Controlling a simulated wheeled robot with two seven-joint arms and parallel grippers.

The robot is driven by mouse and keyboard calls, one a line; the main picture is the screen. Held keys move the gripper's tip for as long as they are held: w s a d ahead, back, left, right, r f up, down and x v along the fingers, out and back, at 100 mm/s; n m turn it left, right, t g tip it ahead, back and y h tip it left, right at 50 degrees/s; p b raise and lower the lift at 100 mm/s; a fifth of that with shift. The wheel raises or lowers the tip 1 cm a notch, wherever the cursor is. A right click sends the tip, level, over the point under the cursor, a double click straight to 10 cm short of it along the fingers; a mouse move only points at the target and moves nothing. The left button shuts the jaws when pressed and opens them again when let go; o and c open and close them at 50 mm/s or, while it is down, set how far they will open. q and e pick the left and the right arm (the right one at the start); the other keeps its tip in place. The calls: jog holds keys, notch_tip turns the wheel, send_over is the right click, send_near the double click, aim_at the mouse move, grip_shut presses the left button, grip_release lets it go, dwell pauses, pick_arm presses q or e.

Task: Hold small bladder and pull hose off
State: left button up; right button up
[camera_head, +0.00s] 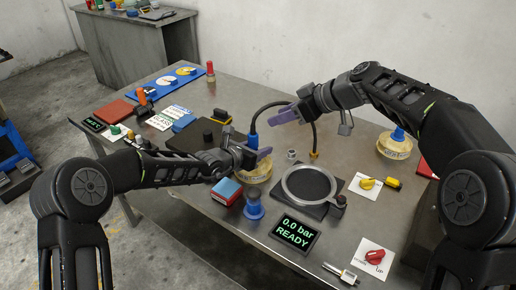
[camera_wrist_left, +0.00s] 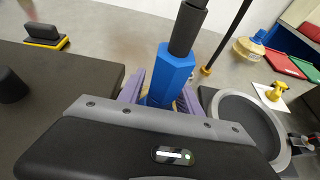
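The small bladder (camera_head: 256,174), a pale yellow disc, lies on the table with a blue hex coupling (camera_head: 253,141) above it. A black hose (camera_head: 262,109) rises from the coupling and arcs right to a brass fitting (camera_head: 314,155). My left gripper (camera_head: 264,153) has its purple fingers low at the bladder's top, either side of the blue coupling (camera_wrist_left: 172,75) in the left wrist view. Its body hides their tips, so I cannot tell whether they grip. My right gripper (camera_head: 284,115) is raised beside the hose arc, right of the coupling; its finger gap is unclear.
A round ring clamp (camera_head: 287,187) on a dark plate stands right of the bladder. A blue knob (camera_head: 254,207), a red-and-blue block (camera_head: 227,190) and a display (camera_head: 295,232) reading 0.0 bar READY are in front. Another bladder (camera_head: 394,149) is at the right.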

pick_arm(q)
grip_shut()
dwell(0.6)
